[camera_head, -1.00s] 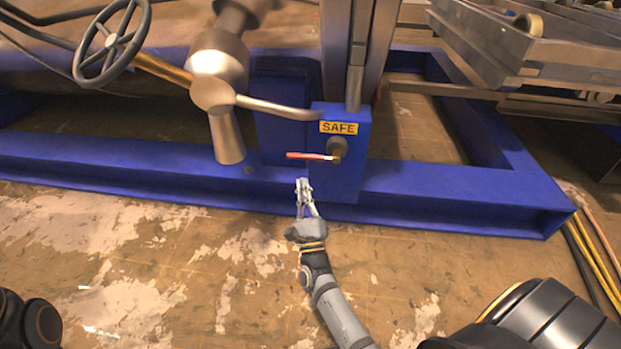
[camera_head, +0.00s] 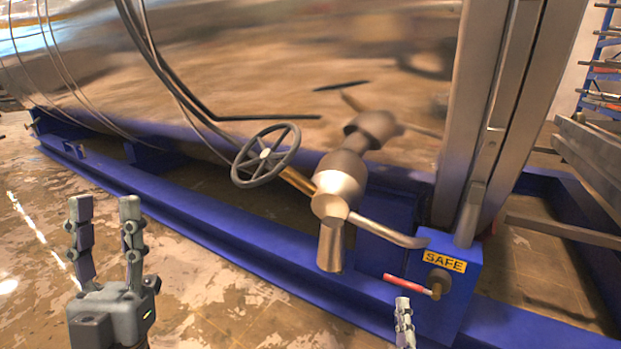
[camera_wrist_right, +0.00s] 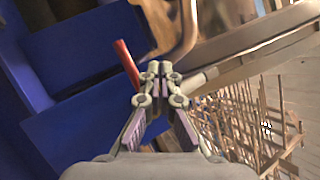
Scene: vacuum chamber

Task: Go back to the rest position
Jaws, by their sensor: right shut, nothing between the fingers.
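My left gripper (camera_head: 104,240) is at the lower left of the head view, pointing up, with its two fingers apart and nothing between them. My right gripper (camera_head: 403,318) is at the bottom of the head view, just below the red-handled lever (camera_head: 408,285) on the blue box. In the right wrist view my right gripper (camera_wrist_right: 160,72) has its fingertips together and holds nothing. The red handle (camera_wrist_right: 127,62) shows just left of the fingertips there; I cannot tell whether they touch.
The blue box (camera_head: 463,310) bears a SAFE label (camera_head: 444,261). A handwheel (camera_head: 266,156) and a metal valve body (camera_head: 339,188) stand left of it, before the large shiny chamber (camera_head: 290,60). A blue base beam (camera_head: 200,228) runs along the floor. The floor at lower left is clear.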

